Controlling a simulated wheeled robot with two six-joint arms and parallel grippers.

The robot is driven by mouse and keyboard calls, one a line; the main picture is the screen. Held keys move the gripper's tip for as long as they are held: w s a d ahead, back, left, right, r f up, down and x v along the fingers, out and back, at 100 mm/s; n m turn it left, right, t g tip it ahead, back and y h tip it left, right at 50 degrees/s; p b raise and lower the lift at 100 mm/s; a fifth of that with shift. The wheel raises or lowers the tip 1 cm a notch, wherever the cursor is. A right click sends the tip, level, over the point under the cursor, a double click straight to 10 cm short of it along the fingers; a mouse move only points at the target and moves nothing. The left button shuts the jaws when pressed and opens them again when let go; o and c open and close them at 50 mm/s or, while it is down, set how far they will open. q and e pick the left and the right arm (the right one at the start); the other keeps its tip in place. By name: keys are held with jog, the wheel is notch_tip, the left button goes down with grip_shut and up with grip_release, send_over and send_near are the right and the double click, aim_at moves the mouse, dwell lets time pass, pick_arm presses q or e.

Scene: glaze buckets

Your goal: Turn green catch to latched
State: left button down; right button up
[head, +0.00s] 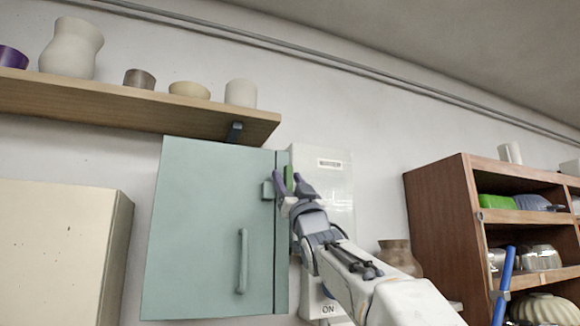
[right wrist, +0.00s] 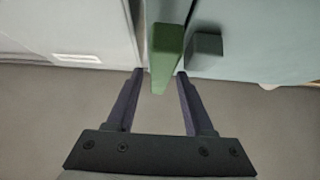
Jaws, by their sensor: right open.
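The green catch (head: 289,178) is a narrow upright bar at the right edge of a pale teal cabinet door (head: 205,220). In the right wrist view the green catch (right wrist: 167,55) points down between my fingers. A small grey-teal block (head: 267,190) sits beside it on the door; it also shows in the right wrist view (right wrist: 206,50). My right gripper (head: 293,188) is open, with one finger on each side of the catch; I cannot tell whether either finger touches it. My left gripper is not in view.
A white box (head: 338,185) with a label is right of the catch, with an "ON" panel (head: 325,305) below. A wooden shelf (head: 130,104) with pots is above left. A brown shelf unit (head: 440,215) stands right, a cream cabinet (head: 55,250) left.

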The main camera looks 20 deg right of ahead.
jog(key=shift+w+r, duration=0.3)
grip_shut()
